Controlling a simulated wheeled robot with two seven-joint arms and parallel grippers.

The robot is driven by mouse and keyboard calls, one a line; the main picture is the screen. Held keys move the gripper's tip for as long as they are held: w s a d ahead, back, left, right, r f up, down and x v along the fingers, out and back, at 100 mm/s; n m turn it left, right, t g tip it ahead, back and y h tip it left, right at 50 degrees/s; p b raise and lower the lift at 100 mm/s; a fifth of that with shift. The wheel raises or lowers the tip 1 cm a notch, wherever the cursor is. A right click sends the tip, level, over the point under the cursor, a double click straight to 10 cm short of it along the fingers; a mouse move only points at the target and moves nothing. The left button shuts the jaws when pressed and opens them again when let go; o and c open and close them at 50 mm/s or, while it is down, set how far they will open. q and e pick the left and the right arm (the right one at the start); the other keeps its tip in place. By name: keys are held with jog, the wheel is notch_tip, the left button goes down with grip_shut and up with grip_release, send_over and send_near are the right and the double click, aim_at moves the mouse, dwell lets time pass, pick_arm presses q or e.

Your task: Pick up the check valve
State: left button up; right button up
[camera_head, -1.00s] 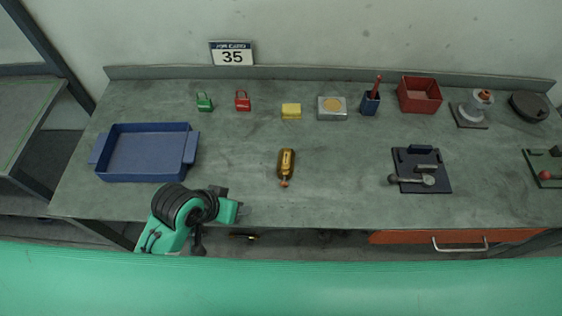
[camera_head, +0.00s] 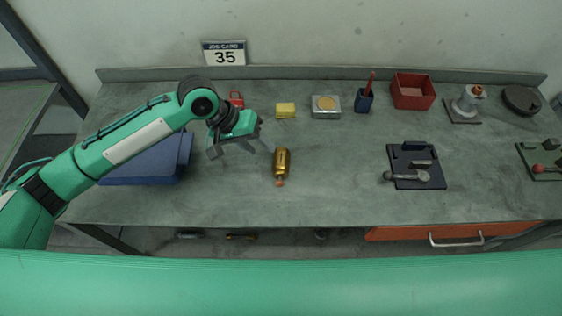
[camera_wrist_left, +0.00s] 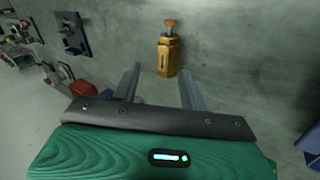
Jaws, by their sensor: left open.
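The brass-coloured check valve (camera_head: 281,163) lies on the grey workbench, with a reddish end toward the front edge. My left gripper (camera_head: 238,149) is open and empty, above the bench to the left of the valve. In the left wrist view the valve (camera_wrist_left: 168,54) shows ahead of the open fingers (camera_wrist_left: 160,80), between their lines and apart from them. My right gripper is in neither view.
A blue tray (camera_head: 148,168) is partly behind my left arm. A red padlock (camera_head: 237,98), yellow block (camera_head: 286,110), metal box (camera_head: 326,107) and red bin (camera_head: 412,92) stand at the back. A dark fixture (camera_head: 416,166) is right; bench between is clear.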

pick_arm(q)
jog(key=w+a+r+n, duration=0.2)
jog(key=w, duration=0.1)
jog(key=p, duration=0.2)
send_near(277, 157)
jog(key=x, duration=0.2)
jog(key=s+x, duration=0.1)
jog(key=x, duration=0.1)
jog(key=shift+d+f, duration=0.1)
jog(key=shift+d, duration=0.1)
jog(key=shift+w+d+f+p, duration=0.2)
jog(key=shift+d+f+p, duration=0.15)
jog(key=shift+f+p, duration=0.15)
jog(key=x, duration=0.1)
jog(key=p+x, duration=0.1)
jog(key=x, duration=0.1)
jog(key=shift+w+f, duration=0.15)
jog(key=shift+w, duration=0.1)
jog(key=shift+d+f, duration=0.15)
jog(key=shift+f, duration=0.2)
jog(key=shift+c, duration=0.2)
jog(key=c, duration=0.7)
